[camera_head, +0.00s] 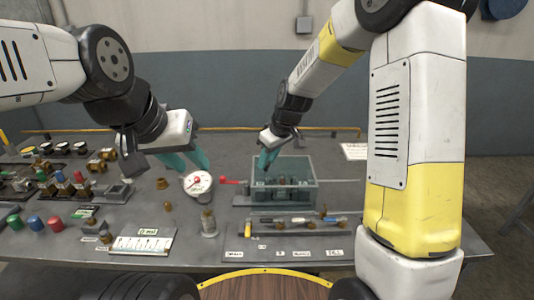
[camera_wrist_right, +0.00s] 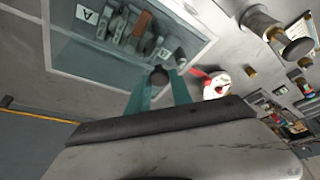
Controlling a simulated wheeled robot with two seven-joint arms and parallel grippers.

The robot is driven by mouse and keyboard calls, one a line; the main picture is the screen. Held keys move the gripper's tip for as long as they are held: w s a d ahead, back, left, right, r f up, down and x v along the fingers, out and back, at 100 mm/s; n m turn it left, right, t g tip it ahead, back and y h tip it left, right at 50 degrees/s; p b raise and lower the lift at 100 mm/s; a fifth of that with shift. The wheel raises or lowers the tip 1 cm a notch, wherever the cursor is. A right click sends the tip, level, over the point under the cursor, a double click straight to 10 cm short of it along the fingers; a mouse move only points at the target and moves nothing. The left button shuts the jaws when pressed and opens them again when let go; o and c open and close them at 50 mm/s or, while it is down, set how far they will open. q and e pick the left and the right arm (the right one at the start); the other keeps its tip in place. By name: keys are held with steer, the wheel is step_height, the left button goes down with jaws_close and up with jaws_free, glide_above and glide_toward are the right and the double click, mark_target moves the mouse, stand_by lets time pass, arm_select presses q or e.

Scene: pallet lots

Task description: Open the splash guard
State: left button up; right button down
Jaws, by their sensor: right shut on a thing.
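The splash guard (camera_head: 298,168) is a clear, grey-tinted box cover on the bench, right of the middle in the head view. It also fills the upper left of the right wrist view (camera_wrist_right: 85,62), with labelled parts showing through it. My right gripper (camera_head: 265,168) is at its left side. In the right wrist view the teal fingers (camera_wrist_right: 158,88) are shut on a dark round knob (camera_wrist_right: 158,75) at the guard's edge. The guard looks closed over the parts.
A metal post (camera_head: 209,222) stands in front of the gauge. A labelled strip (camera_head: 290,226) lies before the guard. Buttons and switches crowd the bench's left (camera_head: 60,185). Free bench lies right of the guard.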

stand_by(0.5)
steer(key=d, duration=1.9)
steer(key=shift+d, duration=0.2)
steer(key=c, duration=1.1)
jaws_free()
steer(key=shift+c, duration=0.2)
steer(key=v, duration=0.7)
steer(key=shift+r, duration=0.35)
steer(key=shift+s+d, duration=0.1)
steer(key=shift+s, duration=0.05)
